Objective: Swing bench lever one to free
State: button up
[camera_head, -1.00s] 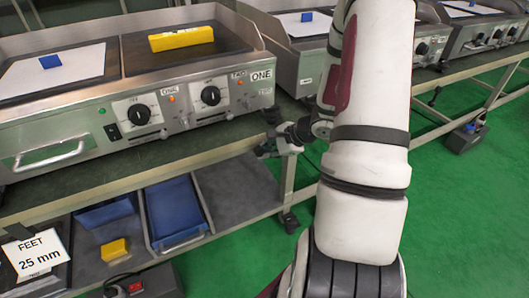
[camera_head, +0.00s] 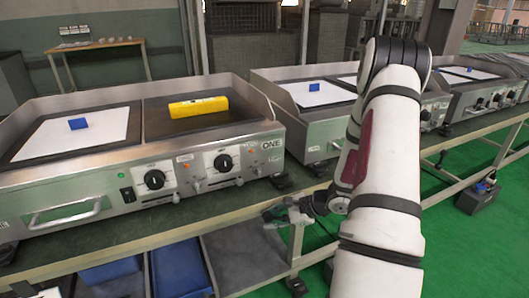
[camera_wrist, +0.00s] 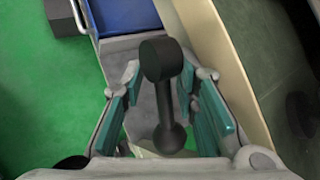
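In the wrist view, a black lever (camera_wrist: 170,120) with a thick cylindrical knob stands between the two fingers of my gripper (camera_wrist: 162,85). The teal finger pads are spread to either side of it. A gap shows on the left; on the right the lever is very close to the pad, and I cannot tell if they touch. In the head view my gripper (camera_head: 285,210) is at the bench's front edge, below and right of the griddle marked ONE (camera_head: 225,140). The lever cannot be made out there.
The green bench top (camera_head: 150,222) carries several griddles in a row. Below it are a shelf (camera_head: 245,255) and a blue tray (camera_head: 180,272). A bench leg stands near my gripper.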

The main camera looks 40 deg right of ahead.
jog(key=shift+a+f+m+t+y+p, duration=0.15)
jog(key=shift+m+t+y+p, duration=0.4)
jog(key=shift+y, duration=0.55)
jog(key=s+d+m+t+y+b, duration=0.2)
jog(key=s+d+m+t+y, duration=0.15)
jog(key=s+d, duration=0.6)
jog(key=a+r+n+g+p, duration=0.6)
jog(key=a+r, duration=0.4)
jog(key=r, duration=0.6)
jog(key=a+r+n+g+h+p, duration=0.1)
jog(key=a+r+n+g+p, duration=0.5)
jog(key=r, duration=1)
jog(key=shift+a+n+g+p, duration=0.4)
jog(key=shift+a+n+g, duration=0.2)
jog(key=shift+a+n, duration=1.4)
jog(key=shift+a+m+h, duration=0.25)
jog(key=shift+a+m, duration=0.1)
jog(key=shift+m, duration=0.05)
